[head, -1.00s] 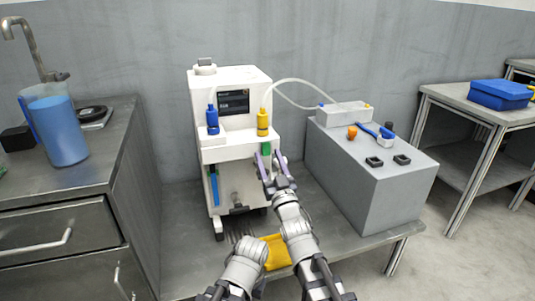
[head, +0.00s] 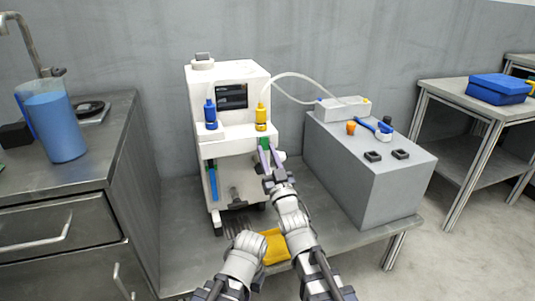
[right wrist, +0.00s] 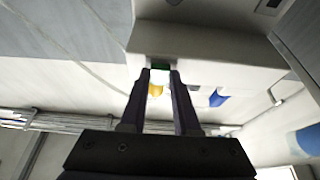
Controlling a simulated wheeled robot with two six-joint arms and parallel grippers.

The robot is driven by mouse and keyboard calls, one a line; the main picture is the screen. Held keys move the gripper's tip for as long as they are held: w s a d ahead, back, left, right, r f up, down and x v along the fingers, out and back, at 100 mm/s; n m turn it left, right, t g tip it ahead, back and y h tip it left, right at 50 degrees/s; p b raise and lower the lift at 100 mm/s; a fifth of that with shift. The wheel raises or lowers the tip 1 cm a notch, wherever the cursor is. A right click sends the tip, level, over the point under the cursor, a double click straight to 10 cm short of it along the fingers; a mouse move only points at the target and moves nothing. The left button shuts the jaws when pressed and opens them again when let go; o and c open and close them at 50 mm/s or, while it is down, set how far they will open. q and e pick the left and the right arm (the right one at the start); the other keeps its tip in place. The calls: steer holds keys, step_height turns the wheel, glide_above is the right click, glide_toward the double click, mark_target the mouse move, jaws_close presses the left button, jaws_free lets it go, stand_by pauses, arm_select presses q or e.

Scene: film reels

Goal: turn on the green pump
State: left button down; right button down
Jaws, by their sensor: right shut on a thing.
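A white machine (head: 235,80) stands on the table. A blue-capped fitting (head: 210,115) and a yellow one (head: 261,117) sit on its front ledge. A green piece (head: 264,142), which I take for the green pump's control, shows under the ledge below the yellow fitting. A long blue strip (head: 213,182) hangs below the blue fitting. My right gripper (head: 264,150) is at the green piece. In the right wrist view, the green piece (right wrist: 160,66) lies between the fingertips, which are shut on it. Part of it is hidden by the fingers.
A grey block (head: 370,180) with small parts on top stands close on the right. A yellow item (head: 276,245) lies in front of the machine. A clear tube (head: 290,77) runs from the machine to the block.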

steer(key=shift+f+b, duration=0.2)
steer(key=shift+b, duration=0.15)
steer(key=t+b, duration=0.1)
steer(key=b, duration=0.1)
steer(key=t+b, duration=0.1)
steer(key=b, duration=0.1)
steer(key=t+y+b, duration=0.1)
steer(key=t+b, duration=0.1)
steer(key=b, duration=0.1)
steer(key=shift+w+a+f, duration=0.1)
steer(key=shift+w+f, duration=0.15)
steer(key=shift+w, duration=0.1)
steer(key=c, duration=0.6)
jaws_free()
steer(key=shift+c, duration=0.2)
